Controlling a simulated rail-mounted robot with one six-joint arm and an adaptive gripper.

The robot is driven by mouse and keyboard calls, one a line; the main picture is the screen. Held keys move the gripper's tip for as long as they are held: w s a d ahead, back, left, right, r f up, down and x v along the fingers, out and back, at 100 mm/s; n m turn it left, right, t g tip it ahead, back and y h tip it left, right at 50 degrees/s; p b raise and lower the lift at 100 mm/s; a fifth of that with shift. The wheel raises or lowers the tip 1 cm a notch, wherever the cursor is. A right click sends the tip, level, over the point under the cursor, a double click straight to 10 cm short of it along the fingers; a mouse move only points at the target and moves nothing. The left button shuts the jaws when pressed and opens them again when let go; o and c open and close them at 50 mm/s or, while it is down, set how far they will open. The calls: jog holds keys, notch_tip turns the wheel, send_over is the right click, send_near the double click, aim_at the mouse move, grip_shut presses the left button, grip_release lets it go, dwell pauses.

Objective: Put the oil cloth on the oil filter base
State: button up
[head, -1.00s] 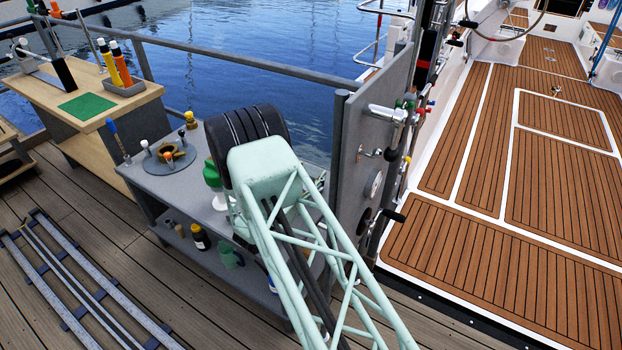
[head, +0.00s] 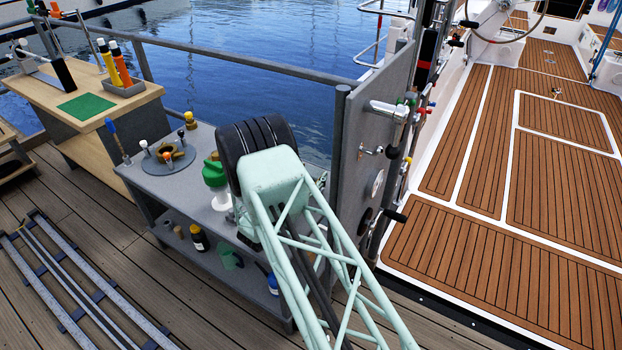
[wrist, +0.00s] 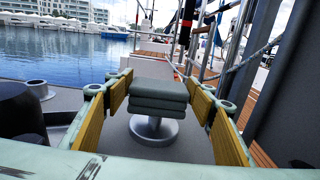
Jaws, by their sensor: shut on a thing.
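In the wrist view, the oil cloth (wrist: 158,97) is a dark grey-green folded stack. It lies between the yellow pads of my gripper (wrist: 160,82), which is shut on it. Directly below the cloth is a round metal pedestal (wrist: 154,131) with a wide foot on the grey bench top. I cannot tell whether the cloth rests on it or hangs just above, nor whether this pedestal is the oil filter base. In the head view, my arm hides the gripper, cloth and pedestal.
The grey bench (head: 150,187) holds a round plate (head: 181,164) with pegs and a green-and-white container (head: 215,175). An upright grey panel (head: 362,160) stands at the bench's right end. Bottles sit on the lower shelf. A wooden table (head: 135,101) stands left.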

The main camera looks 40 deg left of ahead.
jog(key=shift+f, duration=0.5)
jog(key=shift+f, duration=0.1)
jog(key=o, duration=0.9)
jog(key=shift+c, duration=0.2)
jog(key=shift+s+d, duration=0.1)
jog(key=shift+s, duration=0.35)
jog(key=s, duration=0.3)
jog(key=s+d+p, duration=0.1)
jog(key=s, duration=0.3)
jog(key=s+p, duration=0.1)
jog(key=s, duration=0.3)
jog(key=shift+d, duration=0.35)
